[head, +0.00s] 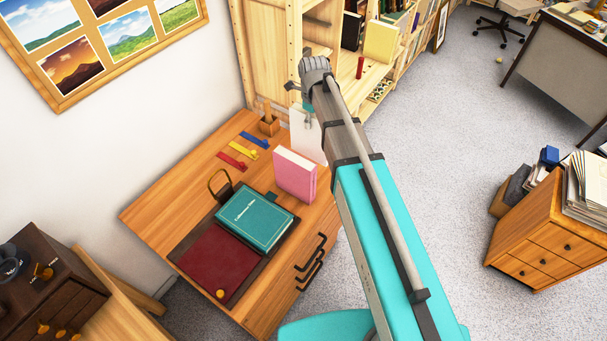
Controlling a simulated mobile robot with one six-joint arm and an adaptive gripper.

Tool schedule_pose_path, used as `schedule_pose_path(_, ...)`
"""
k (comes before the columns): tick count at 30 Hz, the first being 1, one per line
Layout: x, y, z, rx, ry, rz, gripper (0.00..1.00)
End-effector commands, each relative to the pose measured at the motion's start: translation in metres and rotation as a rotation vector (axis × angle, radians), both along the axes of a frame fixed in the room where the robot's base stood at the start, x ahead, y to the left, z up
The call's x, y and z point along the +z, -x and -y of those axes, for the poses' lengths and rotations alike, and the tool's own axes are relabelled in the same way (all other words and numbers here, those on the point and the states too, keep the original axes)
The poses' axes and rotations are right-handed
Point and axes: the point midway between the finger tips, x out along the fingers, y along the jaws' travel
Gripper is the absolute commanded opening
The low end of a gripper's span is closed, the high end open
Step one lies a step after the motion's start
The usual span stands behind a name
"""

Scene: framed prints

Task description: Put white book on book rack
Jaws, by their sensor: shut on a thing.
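The white book (303,139) is upright at the back right of the wooden desk, just behind the pink book. My gripper (308,119) is at its top edge and shut on it. My arm hides the book's right side, and I cannot tell whether its lower edge touches the desk. A tall wooden rack with shelves (372,72) stands behind the desk. It holds a yellow book (381,41), dark books and a red cylinder (360,67). My arm covers part of it.
The pink book (295,175) stands on the desk (150,211). Coloured strips (243,149) and a wooden holder (269,125) are at the back. A drawer cabinet (537,236) stands right, across open carpet.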

Motion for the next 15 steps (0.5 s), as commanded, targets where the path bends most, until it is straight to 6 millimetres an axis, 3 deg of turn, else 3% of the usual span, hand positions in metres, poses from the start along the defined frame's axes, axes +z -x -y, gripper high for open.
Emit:
schedule_pose_path(9,0.003,-0.019,0.027,-0.002,-0.003,-0.005,0.00)
schedule_pose_path(15,0.003,-0.020,0.029,-0.001,-0.003,-0.005,0.00)
